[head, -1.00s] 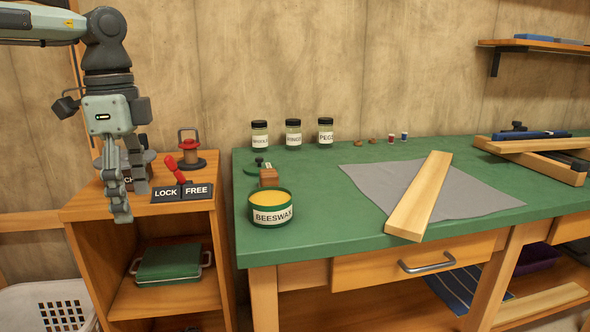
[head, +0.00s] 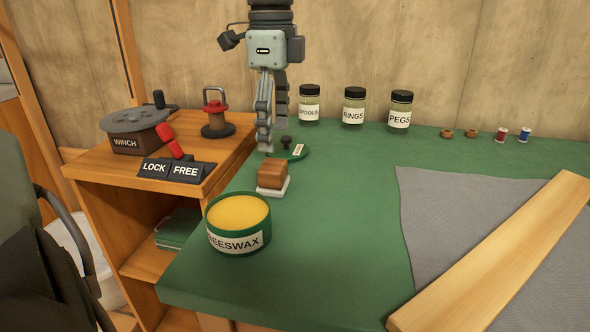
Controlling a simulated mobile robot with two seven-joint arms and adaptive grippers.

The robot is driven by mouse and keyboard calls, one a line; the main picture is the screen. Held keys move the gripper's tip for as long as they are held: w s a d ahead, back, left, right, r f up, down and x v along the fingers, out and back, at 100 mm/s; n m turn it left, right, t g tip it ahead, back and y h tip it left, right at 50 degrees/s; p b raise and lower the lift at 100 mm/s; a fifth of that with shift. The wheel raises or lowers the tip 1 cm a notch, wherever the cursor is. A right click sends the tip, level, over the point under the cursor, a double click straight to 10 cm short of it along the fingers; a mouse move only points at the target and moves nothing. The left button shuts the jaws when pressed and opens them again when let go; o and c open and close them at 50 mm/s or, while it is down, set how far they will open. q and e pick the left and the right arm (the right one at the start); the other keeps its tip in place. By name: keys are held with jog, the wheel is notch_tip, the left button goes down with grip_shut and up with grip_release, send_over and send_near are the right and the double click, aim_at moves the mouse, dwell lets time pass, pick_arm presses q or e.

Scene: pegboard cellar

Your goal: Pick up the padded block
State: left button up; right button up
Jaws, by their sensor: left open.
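The padded block is a small brown wooden block (head: 271,173) on a thin white pad. It sits on the green bench top (head: 330,245), just behind the beeswax tin (head: 240,222), in the head view. My left gripper (head: 273,136) points down above and behind the block, with its fingers apart and nothing between them. The fingers appear clear of the block. My right gripper is out of view.
A green lid with a dark knob (head: 289,152) lies close to the gripper. Jars labelled RINGS (head: 354,108) and PEGS (head: 401,110) stand behind. A winch (head: 138,136) is on the left cabinet. A plank (head: 500,262) lies on grey cloth (head: 440,195).

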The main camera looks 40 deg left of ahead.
aim_at(272, 164)
pick_arm(q)
jog(key=f, duration=0.7)
jog(key=shift+s+a+f, duration=0.1)
jog(key=shift+s+a, duration=0.05)
jog(key=shift+s, duration=0.15)
jog(key=shift+c, duration=0.3)
jog(key=c, duration=1.2)
